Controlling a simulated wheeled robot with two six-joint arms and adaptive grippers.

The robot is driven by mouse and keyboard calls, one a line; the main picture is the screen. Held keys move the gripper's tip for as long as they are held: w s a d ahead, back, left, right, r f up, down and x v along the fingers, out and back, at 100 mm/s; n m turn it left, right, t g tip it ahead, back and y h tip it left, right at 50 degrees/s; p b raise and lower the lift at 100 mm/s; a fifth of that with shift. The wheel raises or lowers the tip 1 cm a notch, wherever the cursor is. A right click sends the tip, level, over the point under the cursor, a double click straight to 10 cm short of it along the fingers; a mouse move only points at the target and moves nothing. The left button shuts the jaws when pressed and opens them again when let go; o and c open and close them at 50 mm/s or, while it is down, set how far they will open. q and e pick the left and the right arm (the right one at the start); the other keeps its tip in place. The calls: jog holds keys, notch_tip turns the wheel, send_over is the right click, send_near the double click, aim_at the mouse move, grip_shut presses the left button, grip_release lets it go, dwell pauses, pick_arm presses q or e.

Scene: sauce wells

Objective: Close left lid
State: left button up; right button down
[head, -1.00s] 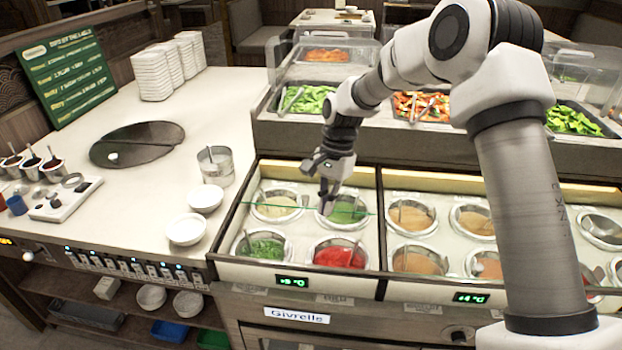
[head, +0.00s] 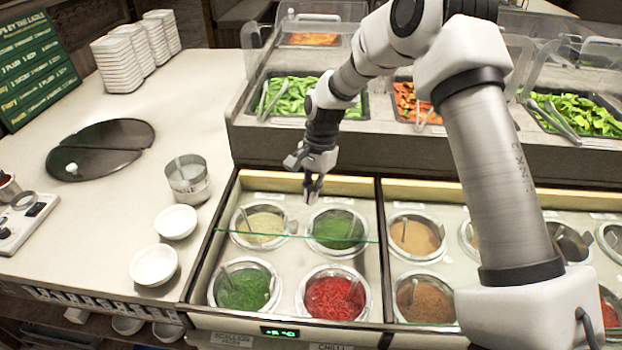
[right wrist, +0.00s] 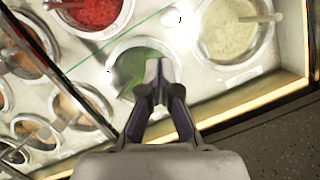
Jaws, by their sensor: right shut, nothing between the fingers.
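The left sauce-well section holds several round wells in a pale frame. A green-edged glass pane (head: 335,240), seemingly its lid, has its edge crossing the front part of the back wells; the front wells lie in front of that edge. A small pale knob (head: 292,226) sits just behind the edge, between the back wells. My right gripper (head: 313,198) is shut and empty, above the rear of the section near the green-sauce well (head: 336,230). In the right wrist view the fingertips (right wrist: 157,68) overlap that well, and the glass edge (right wrist: 125,40) runs beyond them. Contact cannot be told. My left gripper is out of view.
The raised salad counter (head: 250,135) stands behind the wells. A metal cup (head: 188,180) and two white bowls (head: 175,222) stand to the left. A dark round cover (head: 100,150) lies on the counter. My right arm hides part of the right section.

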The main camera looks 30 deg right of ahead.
aim_at(300, 231)
notch_tip(300, 231, down, 5)
jog(key=shift+w+a+r, duration=0.1)
jog(key=shift+w+r, duration=0.05)
jog(key=shift+r, duration=0.05)
jog(key=a, duration=0.1)
jog(key=s+a+p, duration=0.1)
jog(key=a, duration=0.1)
jog(key=shift+s+a+r+p, duration=0.1)
jog(key=shift+s+a+p, duration=0.1)
jog(key=shift+s+p, duration=0.2)
jog(key=shift+s+a, duration=0.25)
jog(key=shift+a, duration=0.15)
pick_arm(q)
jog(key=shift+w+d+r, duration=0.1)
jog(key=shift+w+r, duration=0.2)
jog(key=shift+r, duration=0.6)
pick_arm(e)
jog(key=shift+w, duration=0.1)
jog(key=shift+w+d, duration=0.1)
